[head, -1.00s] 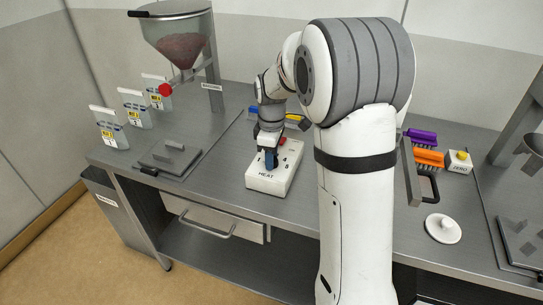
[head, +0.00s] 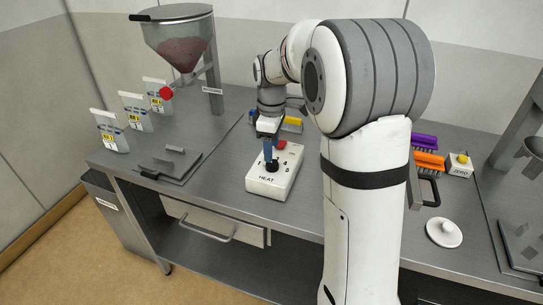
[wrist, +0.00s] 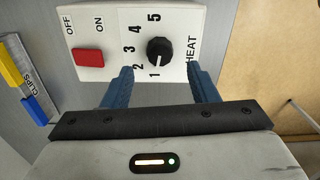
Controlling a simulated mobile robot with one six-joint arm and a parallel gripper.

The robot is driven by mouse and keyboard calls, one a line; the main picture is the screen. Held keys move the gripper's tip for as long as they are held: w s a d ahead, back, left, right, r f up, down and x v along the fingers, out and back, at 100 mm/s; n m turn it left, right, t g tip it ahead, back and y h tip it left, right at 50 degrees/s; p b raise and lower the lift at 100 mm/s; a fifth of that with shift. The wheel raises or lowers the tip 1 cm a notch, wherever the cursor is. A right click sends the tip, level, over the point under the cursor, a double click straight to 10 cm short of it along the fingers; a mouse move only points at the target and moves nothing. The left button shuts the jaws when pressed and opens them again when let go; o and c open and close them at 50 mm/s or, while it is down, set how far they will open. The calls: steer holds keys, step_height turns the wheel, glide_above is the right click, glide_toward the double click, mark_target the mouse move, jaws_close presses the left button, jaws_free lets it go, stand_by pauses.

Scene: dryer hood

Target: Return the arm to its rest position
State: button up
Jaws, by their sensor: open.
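My gripper (head: 272,151) hangs above the white heat control box (head: 262,181) on the steel bench. In the wrist view my gripper (wrist: 162,84) is open, with its two blue fingers apart and nothing between them. The heat control box (wrist: 128,17) lies beyond the fingertips there. Its black dial (wrist: 160,51) has numbers 1 to 5 around it, and the dial's pointer appears turned toward 1. The red switch (wrist: 88,58) sits beside the OFF and ON labels. My arm reaches over the bench, bent at the elbow.
A hopper (head: 178,40) with brown contents and a red knob stands at the back left, near several labelled bags (head: 133,112). Purple and orange brushes (head: 428,161), a zero button box (head: 459,165) and a white lid (head: 443,231) are on the right. A clips holder (wrist: 27,84) lies beside the box.

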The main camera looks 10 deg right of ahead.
steer(key=shift+r, duration=1.3)
steer(key=shift+s+r, duration=0.15)
steer(key=shift+s, duration=0.25)
steer(key=s+f+m+t, duration=0.1)
steer(key=s+m+t, duration=0.1)
steer(key=s+m, duration=1)
steer(key=s, duration=1.1)
steer(key=shift+s+f+t, duration=0.15)
steer(key=shift+s+t, duration=0.15)
steer(key=shift+s, duration=0.05)
steer(key=shift+s+f, duration=0.2)
steer(key=shift+s, duration=0.15)
steer(key=shift+c, duration=0.2)
